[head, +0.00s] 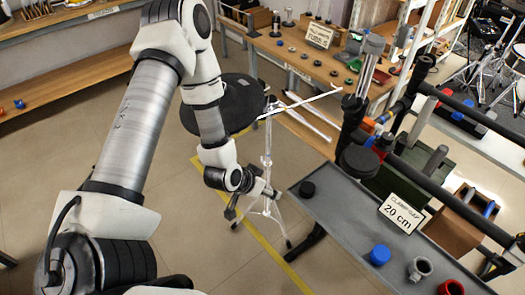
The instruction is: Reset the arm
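My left arm (135,120) comes in from the left, rises high, then bends down toward the middle of the head view. Its gripper (262,190) is small and dark at the lower end of the arm, in front of a silver tripod stand and left of a grey shelf. I see nothing held in it, but its fingers are too small to tell open from shut. My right arm and gripper are not in view.
A black round pad (243,106) is behind the arm. The tripod stand (266,150) is close to the gripper. Black pipes (450,200) run along the right. Floor at lower middle is clear.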

